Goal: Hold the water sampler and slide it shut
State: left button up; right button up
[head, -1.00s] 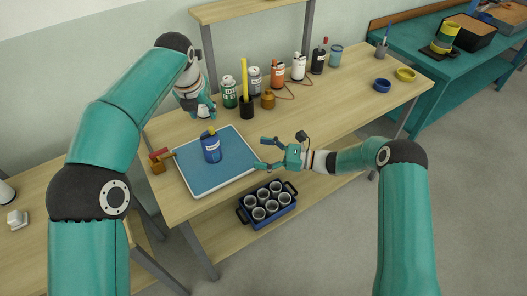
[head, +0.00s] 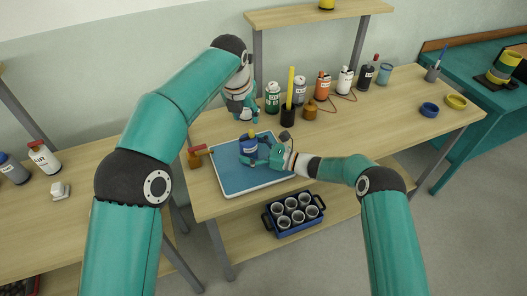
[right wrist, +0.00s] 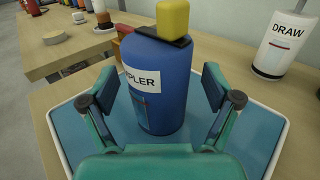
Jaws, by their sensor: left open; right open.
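The water sampler (head: 248,147) is a blue upright cylinder with a yellow top, standing on the blue tray (head: 236,181). In the right wrist view the sampler (right wrist: 160,85) shows a white label ending in "PLER" and a dark plate under its yellow block. My right gripper (head: 260,155) is open, its fingers on either side of the sampler body; gaps show between both fingers and the body. My left gripper (head: 246,115) is open and empty above the table behind the sampler, pointing down. Its fingers are small and partly hidden by its own arm.
An orange-brown block with a red handle (head: 197,156) stands by the tray's left edge. Several bottles, including a green one (head: 272,98), and a dark cup with a yellow stick (head: 288,113) line the back. A crate of cups (head: 293,228) sits below. The table's right half is mostly clear.

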jog(key=shift+w+a, duration=0.15)
jog(key=shift+a, duration=0.2)
